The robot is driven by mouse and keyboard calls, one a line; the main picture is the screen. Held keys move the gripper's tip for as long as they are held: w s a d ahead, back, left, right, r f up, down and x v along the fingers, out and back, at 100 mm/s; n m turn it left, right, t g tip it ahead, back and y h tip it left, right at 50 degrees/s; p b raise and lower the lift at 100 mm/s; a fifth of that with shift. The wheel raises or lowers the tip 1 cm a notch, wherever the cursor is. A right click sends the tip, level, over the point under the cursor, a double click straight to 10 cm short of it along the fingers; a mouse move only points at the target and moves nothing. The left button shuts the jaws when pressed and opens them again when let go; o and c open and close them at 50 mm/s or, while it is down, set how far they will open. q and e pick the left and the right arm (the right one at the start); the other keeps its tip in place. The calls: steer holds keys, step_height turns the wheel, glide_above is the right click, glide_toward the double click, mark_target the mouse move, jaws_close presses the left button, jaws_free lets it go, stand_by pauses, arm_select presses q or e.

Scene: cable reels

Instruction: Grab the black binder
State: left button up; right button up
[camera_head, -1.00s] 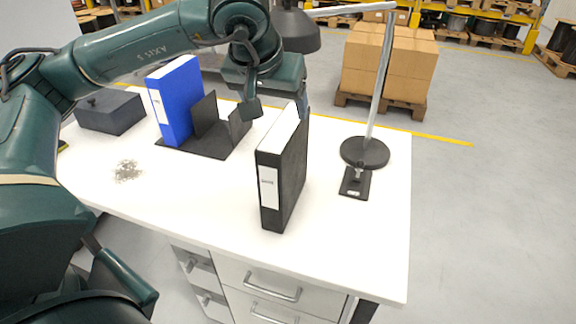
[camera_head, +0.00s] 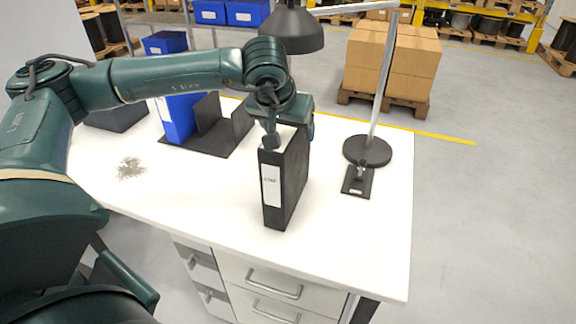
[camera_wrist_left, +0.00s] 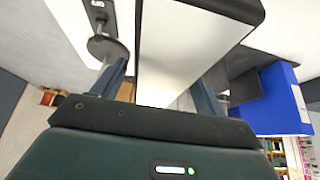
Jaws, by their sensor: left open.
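The black binder (camera_head: 285,185) stands upright on the white desk, its labelled spine toward me and its white page edges on top. My left gripper (camera_head: 290,135) is over the binder's top, pointing down, with one finger on each side. In the left wrist view, the binder's white top (camera_wrist_left: 185,45) lies between the two open fingers (camera_wrist_left: 160,88). I cannot tell whether either finger touches it. My right gripper is not in view.
On the desk (camera_head: 220,205) stand a blue binder (camera_head: 180,118) in a dark bookend holder (camera_head: 212,140), a dark box (camera_head: 118,115), small metal bits (camera_head: 130,168), and a lamp with a round base (camera_head: 367,151) right of the black binder. The desk front is clear.

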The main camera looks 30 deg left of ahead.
arm_select(q)
steer(key=shift+f+b, duration=0.3)
steer(key=shift+b, duration=0.05)
stand_by(0.3)
steer(key=shift+c, duration=0.4)
jaws_close()
stand_by(0.6)
steer(key=shift+r, duration=0.15)
